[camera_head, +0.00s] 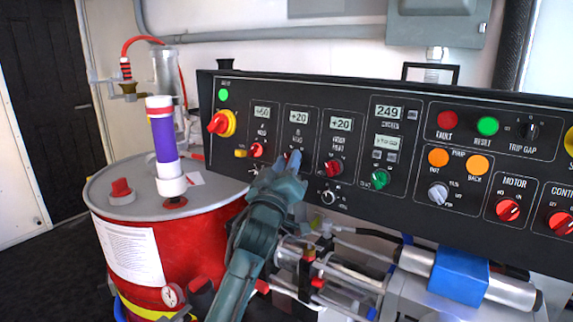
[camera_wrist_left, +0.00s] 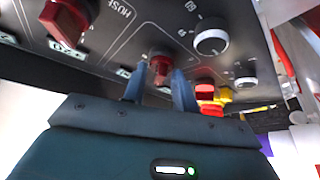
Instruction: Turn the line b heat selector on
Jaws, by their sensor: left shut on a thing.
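My right gripper is not in view.
The red line a knob (camera_head: 257,150) and red hose knob (camera_head: 333,167) sit close on either side. Small black dials lie below, one of them (camera_head: 328,197) under the hose knob. A red drum (camera_head: 190,255) stands to the left. Pump pipes (camera_head: 345,275) lie under the panel.

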